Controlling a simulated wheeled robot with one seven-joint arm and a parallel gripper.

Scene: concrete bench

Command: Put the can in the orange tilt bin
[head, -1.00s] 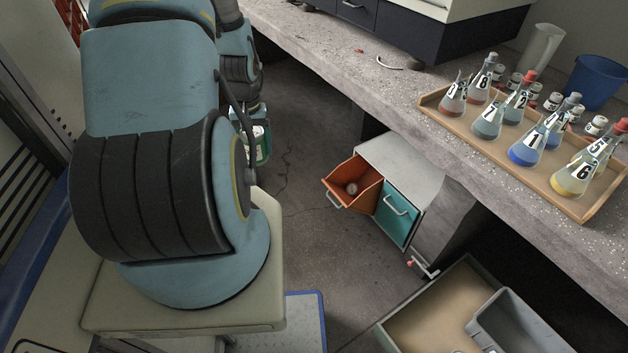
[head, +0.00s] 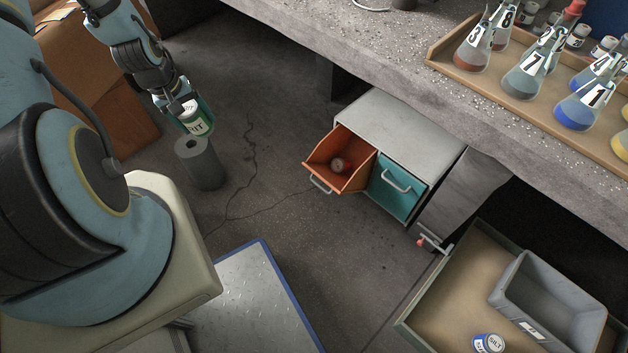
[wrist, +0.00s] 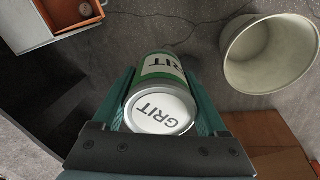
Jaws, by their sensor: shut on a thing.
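My gripper (head: 194,116) is shut on a white and green can (head: 197,126) labelled GRIT, held above the floor at the left of the head view. In the wrist view the can (wrist: 162,108) lies between the two teal fingers, its white lid toward the camera. The orange tilt bin (head: 322,160) is tipped open in the grey cabinet, to the right of my gripper and apart from it. A small round reddish-grey thing (head: 339,165) lies inside the bin. The bin also shows at the top left of the wrist view (wrist: 48,14).
A closed teal bin (head: 397,186) sits beside the orange one. A dark grey cylinder (head: 201,167) stands just below the can. A pale bucket (wrist: 240,68) shows in the wrist view. A tray (head: 440,307) at lower right holds a grey box and a SILT can (head: 488,343).

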